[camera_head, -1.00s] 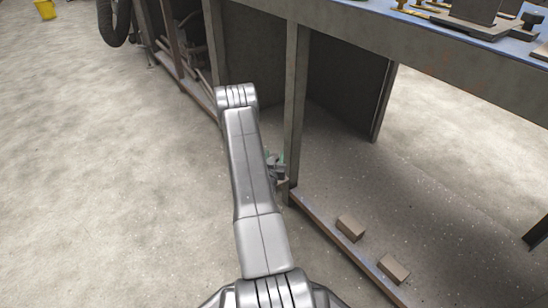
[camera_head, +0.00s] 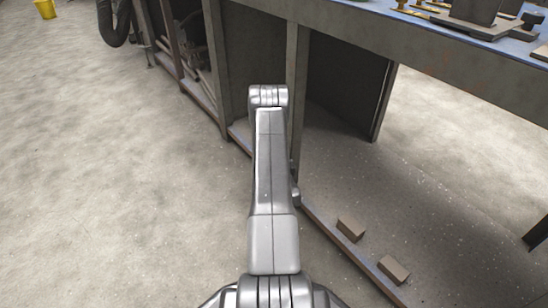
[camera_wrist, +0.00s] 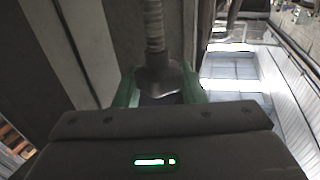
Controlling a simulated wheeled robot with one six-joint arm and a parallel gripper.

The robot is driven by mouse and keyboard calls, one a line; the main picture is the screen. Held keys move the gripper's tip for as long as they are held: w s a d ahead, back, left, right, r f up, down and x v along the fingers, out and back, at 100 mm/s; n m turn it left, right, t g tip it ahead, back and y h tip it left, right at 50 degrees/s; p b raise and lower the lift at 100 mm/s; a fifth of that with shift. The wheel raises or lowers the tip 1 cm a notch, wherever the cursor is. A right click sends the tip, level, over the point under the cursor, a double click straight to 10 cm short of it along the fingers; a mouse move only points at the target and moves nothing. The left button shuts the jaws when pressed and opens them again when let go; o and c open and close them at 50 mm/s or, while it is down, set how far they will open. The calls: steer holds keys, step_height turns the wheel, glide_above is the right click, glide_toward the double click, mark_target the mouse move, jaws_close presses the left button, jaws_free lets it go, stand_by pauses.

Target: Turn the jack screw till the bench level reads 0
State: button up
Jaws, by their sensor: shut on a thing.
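In the wrist view the jack screw (camera_wrist: 154,28) is a threaded grey rod that widens into a dark flared part (camera_wrist: 158,74) at its lower end in the picture. My gripper (camera_wrist: 160,92) has green fingers on either side of this flared part and is shut on it. The gripper's dark body hides the lower end of what it holds. In the head view my arm hides the gripper and the screw, close to the bench's front post (camera_head: 297,80). I cannot make out the bench level or its reading.
The bench top (camera_head: 440,30) carries several tools and metal parts at the upper right. Two brown blocks (camera_head: 351,228) (camera_head: 393,269) lie along the bench's low front rail (camera_head: 328,229). Open concrete floor (camera_head: 110,180) lies to the left. A yellow bucket (camera_head: 45,9) stands far back.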

steer(key=n+g+y, duration=0.1)
steer(key=n+y, duration=0.1)
steer(key=y, duration=0.1)
steer(key=n+g+y, duration=0.1)
steer(key=n+y, duration=0.1)
steer(key=shift+d+g+y, duration=0.15)
steer(key=shift+g+y, duration=0.15)
steer(key=shift+y, duration=0.1)
steer(key=shift+n+g+y, duration=1.4)
steer(key=shift+g+y, duration=0.1)
steer(key=shift+y, duration=0.1)
steer(key=o, duration=1)
steer(key=p+v, duration=0.4)
steer(key=v, duration=0.9)
steer(key=shift+d, duration=0.3)
